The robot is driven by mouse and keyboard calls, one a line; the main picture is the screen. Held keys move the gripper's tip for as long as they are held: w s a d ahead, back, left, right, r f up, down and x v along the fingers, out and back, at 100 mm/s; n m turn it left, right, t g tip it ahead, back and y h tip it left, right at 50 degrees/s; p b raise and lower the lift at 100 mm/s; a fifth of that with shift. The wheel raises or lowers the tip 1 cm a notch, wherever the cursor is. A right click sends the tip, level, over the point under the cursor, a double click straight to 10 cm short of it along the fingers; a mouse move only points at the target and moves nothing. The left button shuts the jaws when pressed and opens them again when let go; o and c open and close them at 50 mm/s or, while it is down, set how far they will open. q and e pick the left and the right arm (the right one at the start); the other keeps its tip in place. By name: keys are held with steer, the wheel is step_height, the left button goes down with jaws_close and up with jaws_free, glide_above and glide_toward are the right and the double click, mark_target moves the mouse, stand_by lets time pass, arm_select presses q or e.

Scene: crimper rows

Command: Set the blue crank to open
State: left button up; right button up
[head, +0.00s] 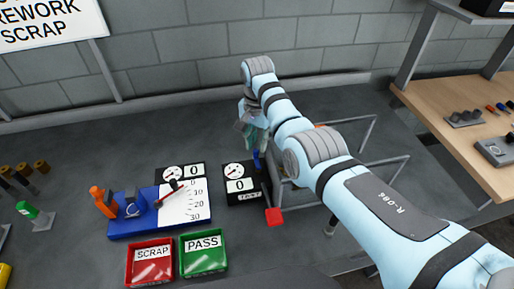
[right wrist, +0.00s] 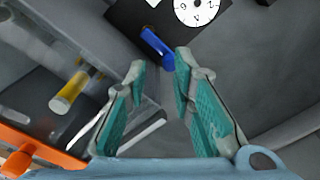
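The blue crank (right wrist: 157,46) shows in the right wrist view as a blue bar on a dark box with a white dial (right wrist: 197,8). In the head view the crank (head: 257,159) is a small blue piece at the upper right of the black TEST gauge box (head: 231,198), partly hidden by my gripper. My right gripper (right wrist: 161,66) is open and empty, with its teal-padded fingers pointing at the crank's near end. In the head view it (head: 254,138) hangs just above the crank. Contact cannot be told. My left gripper is not in view.
A clear-walled bin with a wire frame (head: 380,160) stands right of the gauge box, with a red block (head: 274,217) at its front. A blue fixture (head: 125,228) with a scale stands left. Red SCRAP (head: 150,275) and green PASS (head: 203,268) trays lie in front.

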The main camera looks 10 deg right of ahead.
mark_target(256, 151)
steer(key=f, duration=0.1)
steer(key=w+f, duration=0.1)
steer(key=f, duration=0.1)
steer(key=shift+w+f+b, duration=0.35)
steer(key=shift+w+f, duration=0.45)
steer(key=shift+f, duration=0.15)
steer(key=shift+s+r, duration=0.1)
steer(key=shift+s, duration=0.05)
steer(key=shift+s+r, duration=0.15)
steer(key=shift+s, duration=0.1)
steer(key=shift+s+r, duration=0.1)
steer(key=shift+s, duration=0.05)
steer(key=shift+c, duration=1)
steer(key=c, duration=0.3)
jaws_close()
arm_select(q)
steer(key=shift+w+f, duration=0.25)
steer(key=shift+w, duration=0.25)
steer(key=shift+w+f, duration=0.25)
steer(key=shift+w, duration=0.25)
